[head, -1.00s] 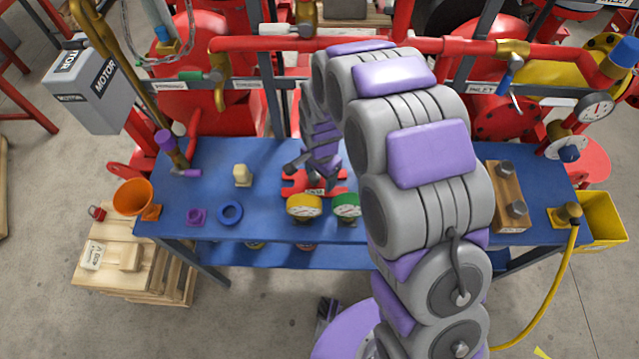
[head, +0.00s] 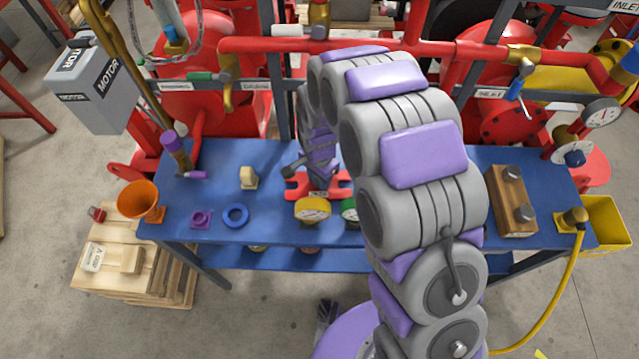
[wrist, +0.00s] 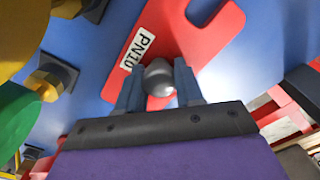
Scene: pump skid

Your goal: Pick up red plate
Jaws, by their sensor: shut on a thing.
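The red plate (head: 298,186) lies on the blue bench, behind the yellow and green gauges. In the wrist view the red plate (wrist: 205,38) has a white PN10 label and a slot, with a rounded silver knob (wrist: 158,78) in front of it. My gripper (wrist: 160,90) has its two blue-grey fingers on either side of this knob, shut on it. The knob appears to be the plate's handle. In the head view my gripper (head: 320,178) is over the plate and my arm hides part of it. I cannot tell whether the plate touches the bench.
A yellow gauge (head: 312,209) and a green gauge (head: 349,210) stand just in front of the plate. A blue ring (head: 236,216), a purple fitting (head: 201,219) and an orange funnel (head: 138,199) are to the left. A wooden block (head: 512,201) stands at right. Red pipes run behind.

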